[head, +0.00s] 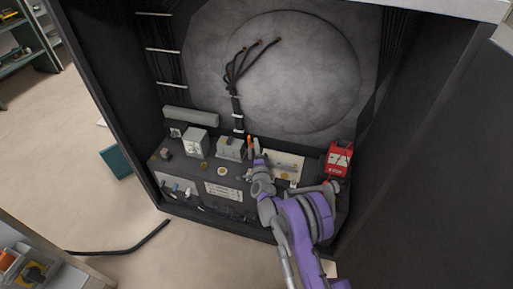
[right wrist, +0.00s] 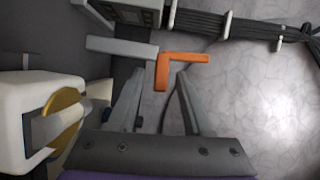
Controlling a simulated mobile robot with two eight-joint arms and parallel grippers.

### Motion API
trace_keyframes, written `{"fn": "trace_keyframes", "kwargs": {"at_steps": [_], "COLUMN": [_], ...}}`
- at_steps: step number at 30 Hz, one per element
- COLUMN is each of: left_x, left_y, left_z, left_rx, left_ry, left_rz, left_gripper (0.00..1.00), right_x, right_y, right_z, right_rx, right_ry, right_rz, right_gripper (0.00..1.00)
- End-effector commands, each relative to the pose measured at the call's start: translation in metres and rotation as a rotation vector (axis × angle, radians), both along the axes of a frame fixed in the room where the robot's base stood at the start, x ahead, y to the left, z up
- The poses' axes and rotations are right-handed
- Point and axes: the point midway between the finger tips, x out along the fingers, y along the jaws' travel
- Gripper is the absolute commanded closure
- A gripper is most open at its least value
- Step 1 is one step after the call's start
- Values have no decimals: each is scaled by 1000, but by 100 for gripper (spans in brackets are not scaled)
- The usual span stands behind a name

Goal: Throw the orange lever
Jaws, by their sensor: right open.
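The orange lever (right wrist: 181,62) shows in the right wrist view as an L-shaped handle just beyond my right gripper's fingertips. It also shows in the head view (head: 250,143) as a small upright orange piece on the control panel, next to a grey box. My right gripper (right wrist: 160,85) is open, with its two fingers apart below the lever; the lever's lower end lies in line with the gap between them. I cannot tell whether a finger touches it. In the head view, my right gripper (head: 257,151) is small and close beside the lever. My left gripper is not in view.
A grey bar (right wrist: 120,50) lies left of the lever. A white box with a yellow disc (right wrist: 62,118) is close at the left. The panel (head: 190,172) carries several boxes, and a red box (head: 338,160) stands at right. Cables (head: 236,85) hang behind. Dark cabinet walls enclose the sides.

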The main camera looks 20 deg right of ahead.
Motion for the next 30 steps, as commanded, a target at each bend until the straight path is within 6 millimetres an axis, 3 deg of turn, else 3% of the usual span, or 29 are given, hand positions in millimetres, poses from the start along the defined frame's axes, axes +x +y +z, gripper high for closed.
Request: {"fn": "trace_keyframes", "kwargs": {"at_steps": [12,21,30], "left_x": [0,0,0], "left_y": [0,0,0], "left_z": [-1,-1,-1], "left_rx": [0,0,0], "left_ry": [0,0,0], "left_rz": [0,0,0], "left_gripper": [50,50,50], "right_x": [9,9,9], "right_y": [-2,-2,-2], "right_z": [0,0,0], "right_rx": [0,0,-3], "right_ry": [0,0,2], "right_rz": [0,0,0], "right_gripper": [50,100,100]}}
